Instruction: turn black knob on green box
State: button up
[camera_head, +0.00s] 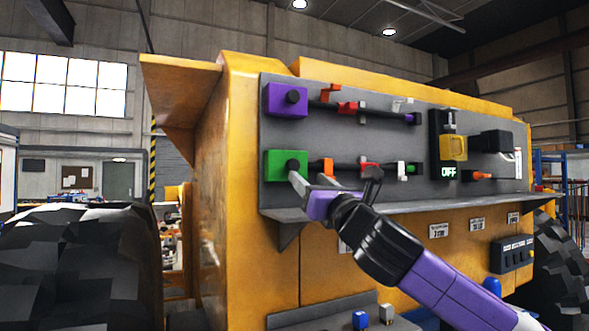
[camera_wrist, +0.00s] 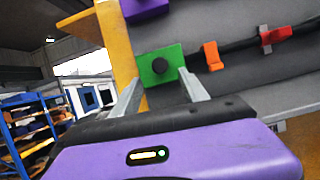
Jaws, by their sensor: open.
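The green box (camera_head: 279,160) is fixed low on the left of the grey panel on the yellow machine. Its round black knob (camera_head: 293,167) faces outward. My gripper (camera_head: 301,177) is just in front of the box, close to the knob. In the wrist view the green box (camera_wrist: 147,58) and its black knob (camera_wrist: 160,66) lie beyond the fingers. My open gripper (camera_wrist: 157,88) has one finger on each side of the knob's line. I cannot tell whether a finger touches the knob. Part of the knob's lower edge is hard to see in the head view.
A purple box (camera_head: 281,101) with its own black knob sits above. Orange and red clips (camera_head: 328,167) hold a dark cable to the right. A grey ledge (camera_head: 440,211) juts out below the panel. A black switch unit (camera_head: 447,128) marked OFF is farther right.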

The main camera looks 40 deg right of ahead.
aim_at(295, 166)
jog(key=shift+w+d+r, duration=0.1)
jog(key=shift+w+r, duration=0.1)
jog(key=shift+w, duration=0.2)
jog(key=p+x, duration=0.3)
jog(key=x, duration=0.4)
grip_shut()
